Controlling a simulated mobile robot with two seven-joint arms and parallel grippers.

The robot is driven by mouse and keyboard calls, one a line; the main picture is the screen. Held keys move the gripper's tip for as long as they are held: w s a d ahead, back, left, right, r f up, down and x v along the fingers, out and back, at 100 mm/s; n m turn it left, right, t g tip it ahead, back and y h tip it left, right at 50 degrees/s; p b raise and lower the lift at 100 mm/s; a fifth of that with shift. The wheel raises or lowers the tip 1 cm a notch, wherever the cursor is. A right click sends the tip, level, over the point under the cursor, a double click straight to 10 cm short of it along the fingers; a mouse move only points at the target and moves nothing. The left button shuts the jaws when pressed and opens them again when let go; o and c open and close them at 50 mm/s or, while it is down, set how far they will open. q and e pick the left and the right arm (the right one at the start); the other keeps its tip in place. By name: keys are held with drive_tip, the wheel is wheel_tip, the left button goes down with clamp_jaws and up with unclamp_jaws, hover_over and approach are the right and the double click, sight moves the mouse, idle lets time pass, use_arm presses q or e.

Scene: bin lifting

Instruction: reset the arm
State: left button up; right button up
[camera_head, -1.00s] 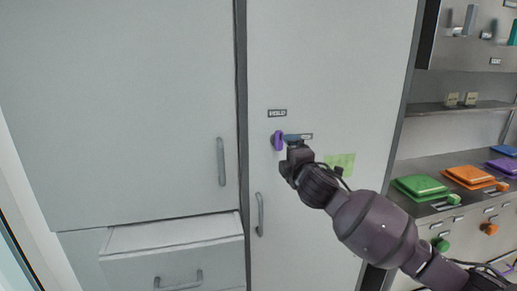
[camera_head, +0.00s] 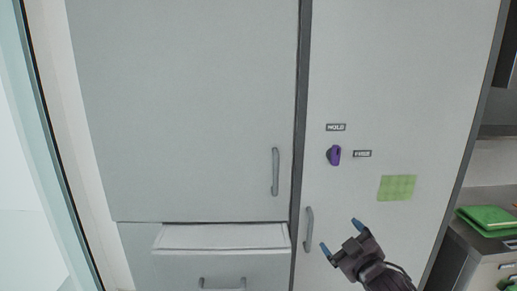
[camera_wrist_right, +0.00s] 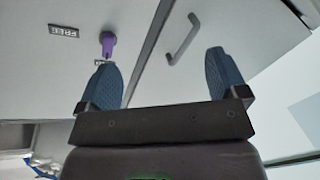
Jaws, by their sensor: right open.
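My right gripper (camera_head: 341,237) is low in the head view, in front of the right cabinet door. Its two blue-tipped fingers are spread wide with nothing between them. In the right wrist view the same open fingers (camera_wrist_right: 170,80) show, empty. A purple knob (camera_head: 334,155) sits on the right door, above and apart from the gripper. It also shows in the right wrist view (camera_wrist_right: 107,44). A HOLD label (camera_head: 336,127) is above the knob and a FREE label (camera_head: 362,153) is to its right. My left gripper is not in view.
A door handle (camera_head: 309,229) is just left of my right gripper. The left door has a handle (camera_head: 275,171). A drawer (camera_head: 222,262) below it stands partly open. A green note (camera_head: 397,188) is on the right door. A green lid (camera_head: 488,219) lies on the counter at right.

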drive_tip(key=s+d+f+m+g+h, duration=0.2)
drive_tip(key=s+d+f+m, duration=0.1)
drive_tip(key=s+f, duration=1)
drive_tip(key=s+d+f+m+g+h, duration=0.2)
drive_tip(key=s+d+f+m+g, duration=0.1)
drive_tip(key=s+f, duration=1.1)
drive_tip(key=s+d+m+b, duration=0.1)
drive_tip(key=s+m, duration=0.1)
drive_tip(key=shift+d+f+m+g+h, duration=0.2)
drive_tip(key=shift+f+m+g+h, duration=0.1)
drive_tip(key=shift+m+h, duration=0.1)
